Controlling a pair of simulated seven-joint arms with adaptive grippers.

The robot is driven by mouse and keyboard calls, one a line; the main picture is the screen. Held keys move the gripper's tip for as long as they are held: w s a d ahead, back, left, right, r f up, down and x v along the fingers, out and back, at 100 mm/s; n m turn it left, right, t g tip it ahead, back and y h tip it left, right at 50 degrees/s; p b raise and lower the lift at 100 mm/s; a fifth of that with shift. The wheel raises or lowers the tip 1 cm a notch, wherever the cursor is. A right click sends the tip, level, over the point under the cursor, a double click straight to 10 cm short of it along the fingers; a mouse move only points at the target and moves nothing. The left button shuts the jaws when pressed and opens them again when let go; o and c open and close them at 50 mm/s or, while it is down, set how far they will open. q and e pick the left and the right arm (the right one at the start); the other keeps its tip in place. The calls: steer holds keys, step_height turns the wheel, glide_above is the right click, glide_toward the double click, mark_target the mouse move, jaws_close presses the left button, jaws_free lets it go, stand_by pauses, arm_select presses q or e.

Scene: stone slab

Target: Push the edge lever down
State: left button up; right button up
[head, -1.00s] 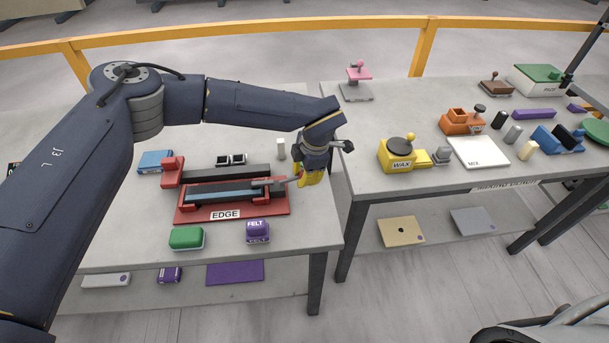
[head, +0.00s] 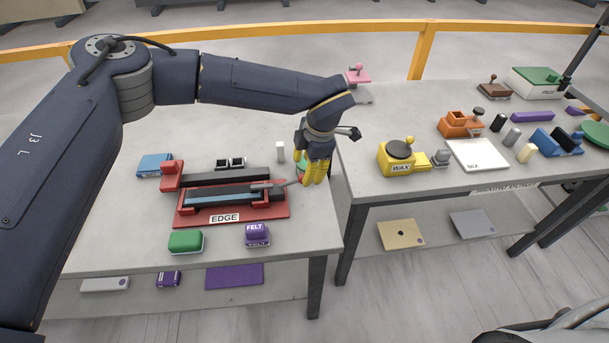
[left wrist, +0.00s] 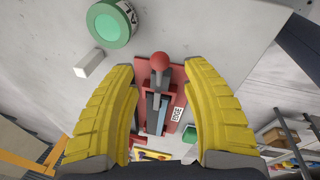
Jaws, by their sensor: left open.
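The edge device (head: 275,213) is a red base labelled EDGE with dark and blue-grey bars, near the right end of the left slab. Its grey lever (head: 287,183) reaches right toward my left gripper (head: 317,180). In the left wrist view, the lever's red ball knob (left wrist: 160,62) shows between the spread yellow fingers of my left gripper (left wrist: 165,90), with a gap on both sides. The gripper is open and empty, and I see no contact with the knob. In the head view the fingers hide the knob. My right gripper is out of view.
A round can with a green top (left wrist: 108,24) and a small white block (left wrist: 89,63) stand close to the lever end. A green block (head: 186,241) and a purple FELT block (head: 257,234) sit in front. A gap separates the right table (head: 370,175).

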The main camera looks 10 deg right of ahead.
arm_select(q)
steer(key=v, duration=0.6)
stand_by(0.3)
steer(key=shift+d, duration=0.1)
